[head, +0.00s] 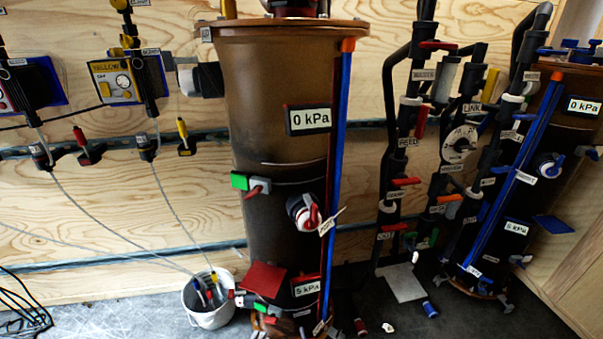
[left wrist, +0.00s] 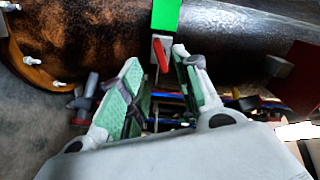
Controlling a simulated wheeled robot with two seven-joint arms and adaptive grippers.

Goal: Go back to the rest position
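My left gripper (left wrist: 157,62) shows only in the left wrist view. Its two green-padded fingers are apart, with a clear gap between the tips. A red valve lever (left wrist: 160,54) on a pale fitting below a bright green block (left wrist: 165,14) lies just beyond the gap. Nothing is clearly gripped, though dark handles and thin lines behind the fingers are hard to make out. Neither gripper shows in the head view, and my right gripper is in no view.
A tall brown filter tank (head: 270,130) stands in the middle, with gauges and valves. A second tank (head: 545,180) and dark pipes (head: 392,190) stand at right. A white bucket (head: 208,305) is on the floor. Black cables (head: 22,310) lie at lower left.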

